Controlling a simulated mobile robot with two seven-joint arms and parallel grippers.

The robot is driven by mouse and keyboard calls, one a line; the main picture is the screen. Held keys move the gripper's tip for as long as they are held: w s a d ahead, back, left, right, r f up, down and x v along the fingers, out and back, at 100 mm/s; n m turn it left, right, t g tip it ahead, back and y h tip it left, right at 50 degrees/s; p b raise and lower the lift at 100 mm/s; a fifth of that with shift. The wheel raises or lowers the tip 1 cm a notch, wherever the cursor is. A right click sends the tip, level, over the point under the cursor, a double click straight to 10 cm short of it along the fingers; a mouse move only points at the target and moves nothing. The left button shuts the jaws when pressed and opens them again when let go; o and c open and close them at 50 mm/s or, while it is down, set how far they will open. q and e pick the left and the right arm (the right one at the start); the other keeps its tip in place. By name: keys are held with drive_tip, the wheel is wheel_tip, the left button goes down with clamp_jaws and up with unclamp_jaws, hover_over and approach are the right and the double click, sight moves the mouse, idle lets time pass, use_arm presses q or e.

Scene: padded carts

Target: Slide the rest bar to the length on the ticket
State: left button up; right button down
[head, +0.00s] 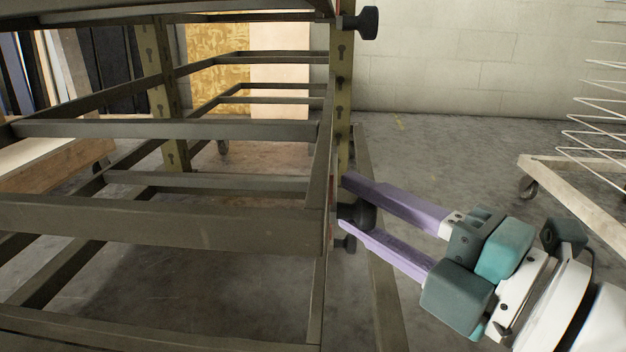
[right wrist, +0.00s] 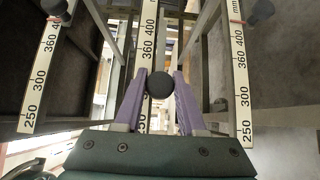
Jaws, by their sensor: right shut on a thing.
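My right gripper (head: 350,203), with two purple fingers, is shut on a round black knob (head: 362,214) at the right end of the metal rack (head: 200,222). In the right wrist view the same knob (right wrist: 160,84) sits between the fingertips (right wrist: 160,80). Behind it runs a white scale strip (right wrist: 149,28) reading 250, 360 and 400; the knob and fingers cover part of it. I cannot make out a pointer on this strip. Which part is the rest bar is not clear. No ticket shows. My left gripper is not in view.
Similar scale strips stand at left (right wrist: 40,75) and right (right wrist: 240,80), each with a red mark near the top and a black knob beside it. Another black knob (head: 368,22) is higher on the rack. A wire rack on a wheeled wooden base (head: 575,180) stands right.

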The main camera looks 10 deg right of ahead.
drive_tip(key=shift+w, duration=0.1)
drive_tip(key=c, duration=0.5)
unclamp_jaws()
drive_tip(key=shift+d, duration=0.1)
drive_tip(key=v, duration=0.9)
drive_tip(key=shift+s+d, duration=0.1)
drive_tip(key=shift+s, duration=0.3)
drive_tip(key=shift+r, duration=0.1)
